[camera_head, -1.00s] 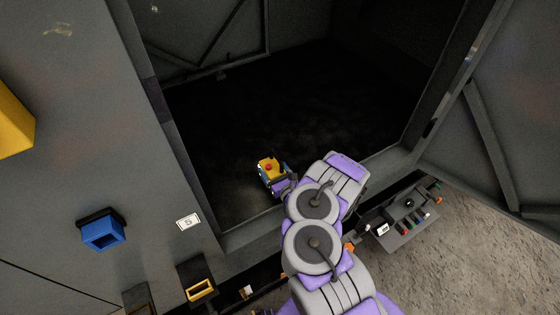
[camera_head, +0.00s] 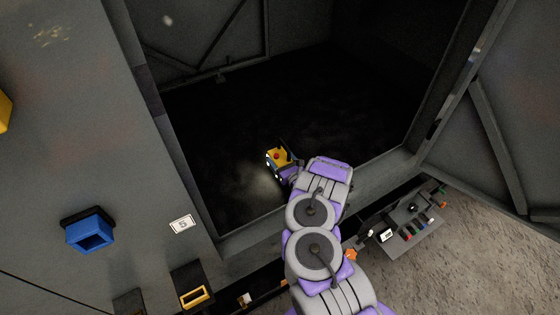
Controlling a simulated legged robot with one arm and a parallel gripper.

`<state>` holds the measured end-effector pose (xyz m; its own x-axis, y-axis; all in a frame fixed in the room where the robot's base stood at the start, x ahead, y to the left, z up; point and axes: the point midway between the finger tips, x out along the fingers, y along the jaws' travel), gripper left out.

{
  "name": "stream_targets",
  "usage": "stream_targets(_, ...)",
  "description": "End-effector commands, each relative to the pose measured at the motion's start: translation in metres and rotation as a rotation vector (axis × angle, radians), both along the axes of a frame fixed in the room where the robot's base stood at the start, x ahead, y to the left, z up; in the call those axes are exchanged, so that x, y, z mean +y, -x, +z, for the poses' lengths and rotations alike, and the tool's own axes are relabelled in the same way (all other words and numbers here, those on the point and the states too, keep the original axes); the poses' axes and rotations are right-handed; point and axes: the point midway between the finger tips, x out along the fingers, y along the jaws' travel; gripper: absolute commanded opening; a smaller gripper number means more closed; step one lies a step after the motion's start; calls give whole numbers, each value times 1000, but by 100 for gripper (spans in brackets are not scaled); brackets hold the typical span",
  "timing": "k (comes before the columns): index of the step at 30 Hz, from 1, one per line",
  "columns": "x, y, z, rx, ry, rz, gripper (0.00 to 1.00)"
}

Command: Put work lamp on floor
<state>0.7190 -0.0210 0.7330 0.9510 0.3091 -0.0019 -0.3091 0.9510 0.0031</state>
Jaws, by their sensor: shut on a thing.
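The work lamp (camera_head: 271,159) is a small yellow and blue block with a red spot on it. It is inside the dark enclosure opening, at the end of my purple and grey arm. My gripper (camera_head: 284,172) is shut on the work lamp, and its fingers are mostly hidden by the lamp and my arm. The enclosure floor (camera_head: 330,125) is dark, with a lit patch left of and below the lamp. I cannot tell whether the lamp touches the floor.
The opening has a raised front sill (camera_head: 250,236) and a door (camera_head: 490,130) on the right. A blue box (camera_head: 88,232) and a white label (camera_head: 181,224) are on the left panel. A tool tray (camera_head: 410,222) sits below the sill at right. The floor behind the lamp looks clear.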

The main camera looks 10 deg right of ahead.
Motion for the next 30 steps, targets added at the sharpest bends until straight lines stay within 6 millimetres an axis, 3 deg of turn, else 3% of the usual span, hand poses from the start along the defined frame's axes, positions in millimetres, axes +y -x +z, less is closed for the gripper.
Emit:
stream_targets(26,0,-1,-12,-5,0,0,13)
stream_targets(27,0,-1,-12,-4,1,0,83)
stream_targets(30,0,-1,-13,-3,1,0,92)
